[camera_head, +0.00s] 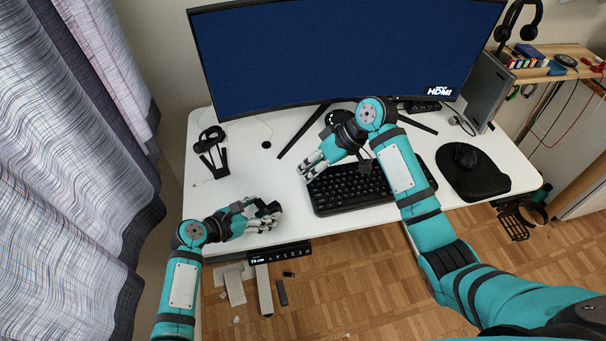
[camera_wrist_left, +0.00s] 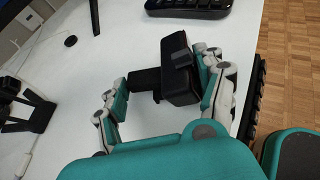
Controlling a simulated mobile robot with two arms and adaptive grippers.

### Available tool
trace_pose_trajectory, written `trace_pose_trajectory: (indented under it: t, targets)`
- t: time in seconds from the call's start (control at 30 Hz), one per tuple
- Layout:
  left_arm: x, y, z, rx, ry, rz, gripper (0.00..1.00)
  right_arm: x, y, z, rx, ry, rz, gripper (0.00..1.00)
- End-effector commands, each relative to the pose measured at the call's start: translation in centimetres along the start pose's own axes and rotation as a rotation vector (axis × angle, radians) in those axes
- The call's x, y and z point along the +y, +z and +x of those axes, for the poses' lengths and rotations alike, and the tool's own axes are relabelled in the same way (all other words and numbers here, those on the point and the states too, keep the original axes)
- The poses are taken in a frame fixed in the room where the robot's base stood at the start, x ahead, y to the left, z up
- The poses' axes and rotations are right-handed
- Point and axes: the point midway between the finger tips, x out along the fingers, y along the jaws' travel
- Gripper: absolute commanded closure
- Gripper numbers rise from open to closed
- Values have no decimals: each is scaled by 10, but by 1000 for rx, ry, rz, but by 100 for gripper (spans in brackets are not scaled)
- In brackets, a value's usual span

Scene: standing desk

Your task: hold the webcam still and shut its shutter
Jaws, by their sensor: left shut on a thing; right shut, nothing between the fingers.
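The webcam (camera_head: 267,210) is a small black block near the front edge of the white desk, left of the keyboard. In the left wrist view the webcam (camera_wrist_left: 178,85) lies between my left fingers, with a small raised dark tab (camera_wrist_left: 181,60) on it; I cannot tell whether this is the shutter or whether it is open. My left gripper (camera_head: 264,217) is shut on the webcam; it also shows in the left wrist view (camera_wrist_left: 163,80). My right gripper (camera_head: 306,172) is shut and empty, above the desk by the keyboard's left end, up and right of the webcam and apart from it.
The black keyboard (camera_head: 345,192) lies right of the webcam. A mouse (camera_head: 465,156) rests on a black mat (camera_head: 472,182) further right. A black stand (camera_head: 214,160) is at the back left, and a large monitor (camera_head: 340,55) stands behind. The white desk (camera_head: 285,190) is bare between stand and keyboard.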

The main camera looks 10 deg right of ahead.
Motion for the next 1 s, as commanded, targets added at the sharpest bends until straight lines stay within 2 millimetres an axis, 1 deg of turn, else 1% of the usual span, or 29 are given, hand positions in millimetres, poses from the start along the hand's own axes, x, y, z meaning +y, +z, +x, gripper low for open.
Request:
trace_pose_trajectory:
  t: [0.3,0.33,0.5,0.83,0.93,1.0]
  targets:
    - [-1,-2,0,3,-2,0,47,0,0,0,0,0,0,100]
    - [-1,-2,0,3,-2,0,25,0,0,0,0,0,0,100]
    - [0,-1,0,2,-1,0,3,0,0,0,0,0,0,100]
    - [0,0,-2,1,0,0,2,0,0,0,0,0,0,100]
    - [1,-1,-12,1,2,0,2,0,0,0,0,0,0,100]
    - [0,-1,-23,1,2,1,2,0,0,0,0,0,0,100]
